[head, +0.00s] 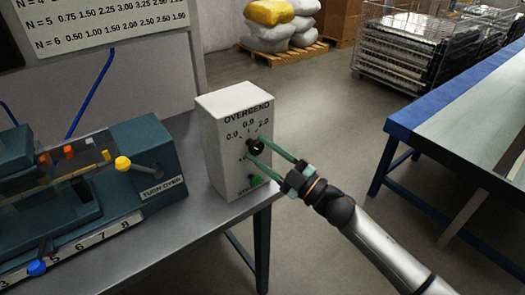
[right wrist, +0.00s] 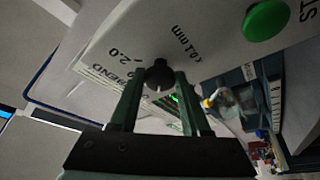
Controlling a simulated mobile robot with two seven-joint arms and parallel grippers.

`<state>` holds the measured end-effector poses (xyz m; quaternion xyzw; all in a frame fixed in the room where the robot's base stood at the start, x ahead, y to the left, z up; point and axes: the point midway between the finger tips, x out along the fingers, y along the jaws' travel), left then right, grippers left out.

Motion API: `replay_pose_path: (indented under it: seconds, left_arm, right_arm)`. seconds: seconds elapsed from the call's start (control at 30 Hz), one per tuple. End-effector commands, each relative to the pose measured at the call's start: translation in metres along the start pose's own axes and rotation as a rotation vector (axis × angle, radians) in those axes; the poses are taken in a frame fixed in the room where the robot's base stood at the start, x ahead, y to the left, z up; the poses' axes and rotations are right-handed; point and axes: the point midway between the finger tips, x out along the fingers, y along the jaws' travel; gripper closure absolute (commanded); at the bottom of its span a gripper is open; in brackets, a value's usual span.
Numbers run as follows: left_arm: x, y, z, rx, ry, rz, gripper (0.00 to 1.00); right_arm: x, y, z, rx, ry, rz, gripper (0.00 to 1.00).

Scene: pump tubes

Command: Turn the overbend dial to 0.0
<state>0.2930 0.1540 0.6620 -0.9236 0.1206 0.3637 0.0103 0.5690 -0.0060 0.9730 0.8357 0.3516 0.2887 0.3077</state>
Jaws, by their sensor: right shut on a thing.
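The overbend dial (head: 255,147) is a small black knob on the front of a white box (head: 213,137) labelled OVERBEND. Printed numbers, including 0.0 and 2.0, stand around it. My right gripper (head: 261,147) reaches in from the right with its green fingers at the knob. In the right wrist view, the black knob (right wrist: 158,75) sits between the tips of the two green fingers (right wrist: 156,90), which are shut on it. A pale pointer mark shows on the knob there; which number it points to is hard to tell. My left gripper is not in view.
A green button (head: 255,181) sits below the dial on the same face; it also shows in the right wrist view (right wrist: 267,20). A teal machine labelled TURN OVER (head: 160,190) with a yellow-knobbed lever stands left of the box. A blue-edged table (head: 420,125) is at the right.

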Motion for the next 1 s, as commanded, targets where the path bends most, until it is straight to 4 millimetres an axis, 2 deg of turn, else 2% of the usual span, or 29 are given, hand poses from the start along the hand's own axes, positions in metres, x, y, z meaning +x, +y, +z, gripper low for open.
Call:
replay_pose_path:
  seconds: [0.13, 0.17, 0.4, 0.67, 0.77, 0.87, 1.0]
  left_arm:
    - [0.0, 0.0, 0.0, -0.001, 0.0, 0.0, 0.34]
    - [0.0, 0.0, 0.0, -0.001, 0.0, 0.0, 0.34]
    - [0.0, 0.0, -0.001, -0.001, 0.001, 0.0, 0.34]
    - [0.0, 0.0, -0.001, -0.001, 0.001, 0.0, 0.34]
    - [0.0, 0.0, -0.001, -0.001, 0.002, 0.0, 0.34]
    - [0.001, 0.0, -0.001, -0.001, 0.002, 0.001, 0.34]
    - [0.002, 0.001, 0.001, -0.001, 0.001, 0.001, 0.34]
  right_arm:
    - [0.0, 0.0, 0.0, -0.004, 0.0, -0.001, 1.0]
    - [0.0, 0.0, 0.0, -0.004, 0.0, -0.001, 0.52]
    - [0.0, 0.0, 0.0, -0.002, 0.0, 0.0, 0.25]
    - [-0.001, 0.0, 0.0, -0.001, 0.0, 0.0, 0.24]
    - [-0.007, 0.0, 0.001, -0.001, -0.002, 0.0, 0.24]
    - [-0.022, -0.001, 0.002, -0.002, -0.004, -0.001, 0.24]
    - [-0.053, -0.001, 0.001, -0.001, -0.003, -0.002, 0.24]
